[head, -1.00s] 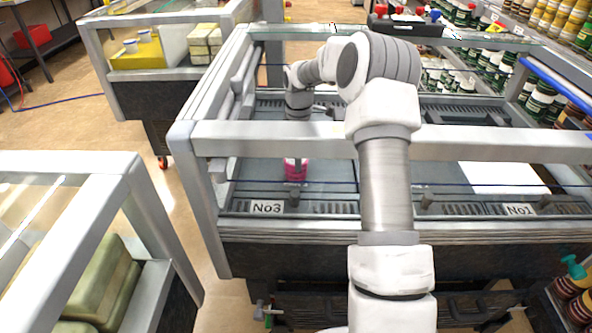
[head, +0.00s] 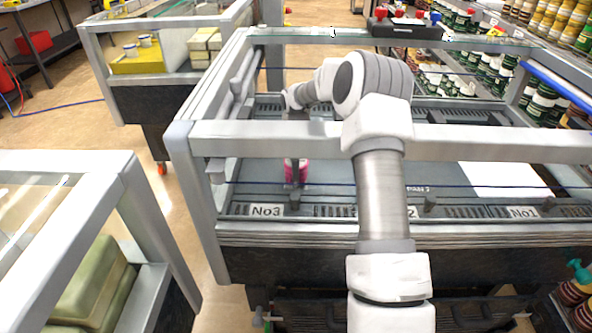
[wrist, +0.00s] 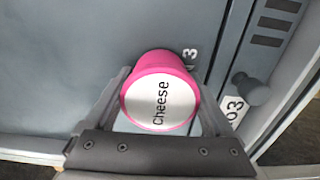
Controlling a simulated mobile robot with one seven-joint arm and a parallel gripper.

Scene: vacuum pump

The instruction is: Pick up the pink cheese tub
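The pink cheese tub (wrist: 160,101) is upright with its white "Cheese" lid facing the wrist camera. In the head view the pink tub (head: 303,171) stands on the grey floor of the display case near the "No3" label, partly hidden behind my gripper. My gripper (wrist: 161,78) points down at the tub, with one finger on each side of it. The fingers are spread about as wide as the tub. Whether they touch its sides cannot be told.
The display case's front rail (head: 270,137) runs across in front of the tub. The "No3" label (head: 266,211) and a knob (wrist: 258,88) lie close to it. A white sheet (head: 503,180) is at the right of the case; the floor between is mostly clear.

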